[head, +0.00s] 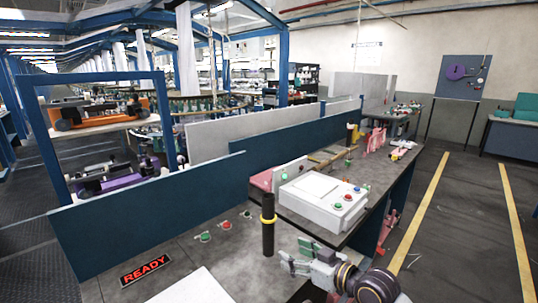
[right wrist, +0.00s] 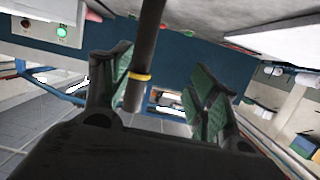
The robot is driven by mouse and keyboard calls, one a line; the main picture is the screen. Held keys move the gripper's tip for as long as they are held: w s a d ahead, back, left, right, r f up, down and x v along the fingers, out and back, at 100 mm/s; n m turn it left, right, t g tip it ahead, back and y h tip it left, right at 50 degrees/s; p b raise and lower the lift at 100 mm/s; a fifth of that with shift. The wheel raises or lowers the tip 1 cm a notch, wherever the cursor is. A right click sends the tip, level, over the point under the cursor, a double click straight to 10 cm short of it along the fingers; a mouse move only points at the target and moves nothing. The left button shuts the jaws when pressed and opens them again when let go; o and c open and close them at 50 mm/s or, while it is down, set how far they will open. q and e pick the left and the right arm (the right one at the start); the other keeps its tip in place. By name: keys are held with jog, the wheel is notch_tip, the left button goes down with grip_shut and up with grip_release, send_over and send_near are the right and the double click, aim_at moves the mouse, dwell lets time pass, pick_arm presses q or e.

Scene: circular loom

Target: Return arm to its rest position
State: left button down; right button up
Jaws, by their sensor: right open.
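My right gripper (head: 294,257) is at the lower middle of the head view, just right of a black upright post with a yellow ring (head: 268,225). Its fingers are apart and hold nothing. In the right wrist view my gripper (right wrist: 165,72) shows both green-padded fingers spread. The post (right wrist: 147,45) shows there between the fingers, nearer the left one; I cannot tell how far beyond them it is. My left arm and gripper are not in view.
A white control box (head: 322,200) with coloured buttons stands on the grey bench behind the post. A red READY sign (head: 145,268) and several buttons (head: 227,225) are left of it. Blue panels (head: 150,215) edge the bench. Floor with yellow lines (head: 425,205) is clear at right.

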jog(key=s+d+f+m+g+h, duration=0.4)
jog(key=s+d+f, duration=0.3)
jog(key=s+f, duration=0.4)
jog(key=s+d+f+m+g+h, duration=0.25)
jog(key=s+d+f+h, duration=0.4)
jog(key=s+f, duration=0.45)
jog(key=s+d+f+g, duration=0.1)
jog(key=s+f, duration=0.1)
jog(key=f, duration=1.4)
jog(key=s+d+f+g, duration=0.1)
jog(key=d+f, duration=0.1)
jog(key=f, duration=1.3)
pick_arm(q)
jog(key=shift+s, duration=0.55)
pick_arm(e)
jog(key=s+d+f, duration=0.3)
jog(key=s+f, duration=0.7)
jog(key=s+d+f, duration=0.3)
jog(key=s+f, duration=0.7)
jog(key=s, duration=0.1)
jog(key=shift+s+d+f+n+g, duration=0.15)
jog(key=shift+d+f+n+g, duration=0.05)
jog(key=shift+d+n+g, duration=0.25)
